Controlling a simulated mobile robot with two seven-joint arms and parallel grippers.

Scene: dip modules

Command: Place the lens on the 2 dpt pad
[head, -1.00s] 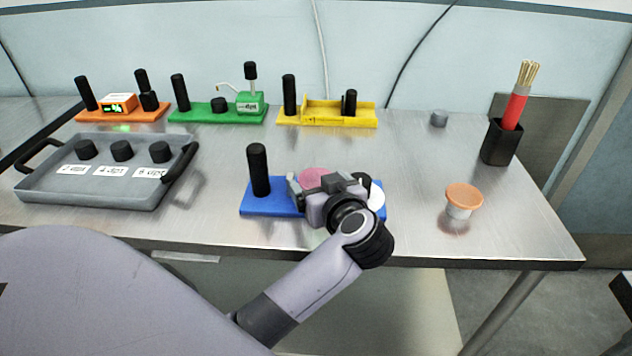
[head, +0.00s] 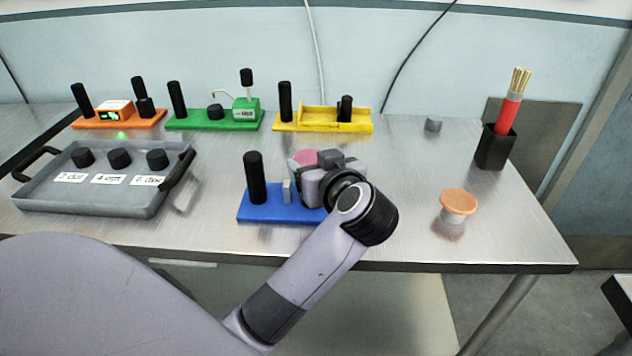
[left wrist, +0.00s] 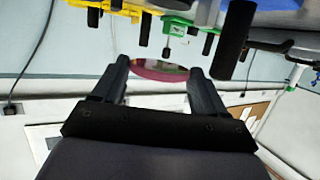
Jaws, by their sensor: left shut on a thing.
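The lens, a thin pink-red disc (head: 304,158), is held between the fingertips of my left gripper (head: 309,166), above the blue fixture (head: 275,205). In the left wrist view the lens (left wrist: 158,71) shows nearly edge-on between the two fingers of the left gripper (left wrist: 160,66). The 2 dpt pad (head: 83,157) is the leftmost of three black round pads on the grey tray (head: 95,205), above the label reading 2 dpt. The pad is bare, and the gripper is well to its right. My right gripper is out of view.
The 4 dpt pad (head: 119,158) and 6 dpt pad (head: 157,159) stand beside it. A black post (head: 255,178) rises from the blue fixture. Orange (head: 120,121), green (head: 215,122) and yellow (head: 330,122) fixtures line the back. An orange-topped cup (head: 458,203) stands right.

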